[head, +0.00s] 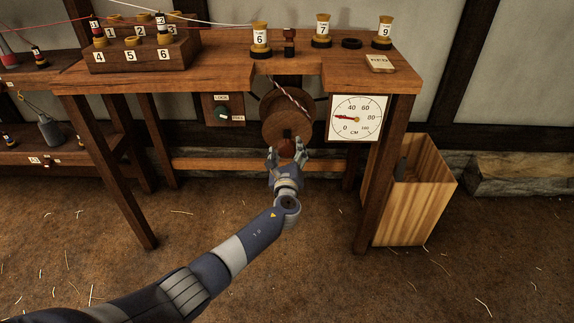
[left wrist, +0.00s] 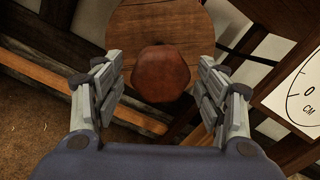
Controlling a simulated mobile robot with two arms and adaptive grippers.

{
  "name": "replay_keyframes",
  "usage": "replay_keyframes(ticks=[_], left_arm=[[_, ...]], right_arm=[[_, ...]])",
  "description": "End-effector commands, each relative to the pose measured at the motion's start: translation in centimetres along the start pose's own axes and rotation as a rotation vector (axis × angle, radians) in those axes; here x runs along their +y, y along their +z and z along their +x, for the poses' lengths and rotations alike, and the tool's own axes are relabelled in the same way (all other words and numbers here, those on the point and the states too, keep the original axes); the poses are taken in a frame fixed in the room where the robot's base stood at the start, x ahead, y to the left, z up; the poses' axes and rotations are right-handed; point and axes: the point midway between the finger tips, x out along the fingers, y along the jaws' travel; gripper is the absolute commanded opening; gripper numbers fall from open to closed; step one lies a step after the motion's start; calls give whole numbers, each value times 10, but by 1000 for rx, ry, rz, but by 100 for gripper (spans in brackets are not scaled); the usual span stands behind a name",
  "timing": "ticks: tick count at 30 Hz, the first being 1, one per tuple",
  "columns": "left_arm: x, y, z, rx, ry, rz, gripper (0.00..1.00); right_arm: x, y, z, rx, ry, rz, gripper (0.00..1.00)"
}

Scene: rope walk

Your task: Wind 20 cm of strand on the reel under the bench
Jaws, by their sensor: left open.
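The wooden reel (head: 279,116) hangs under the bench (head: 225,78), with a pale and reddish strand (head: 291,100) running across it. A rounded red-brown knob (left wrist: 162,73) is on the reel's front face. My left gripper (head: 287,155) is open in front of the knob. In the left wrist view its fingers (left wrist: 162,88) stand on either side of the knob, with gaps on both sides. The dial (head: 358,130) marked CM has its red needle pointing left, between 0 and 40, near where 20 would be. My right gripper is not in view.
A small panel with a dark knob (head: 222,111) and labels is left of the reel; its setting is too small to tell. Numbered spools (head: 260,38) stand on the bench top. A wooden bin (head: 415,205) stands right of the bench. Strand scraps litter the floor.

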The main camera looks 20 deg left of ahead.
Motion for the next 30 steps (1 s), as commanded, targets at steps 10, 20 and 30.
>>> replay_keyframes(ticks=[10,20,30], left_arm=[[1,-1,-44,1,0,-2,66],[0,0,-94,1,0,0,66],[0,0,-114,0,0,1,66]], right_arm=[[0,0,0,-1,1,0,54],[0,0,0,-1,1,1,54],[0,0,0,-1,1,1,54]])
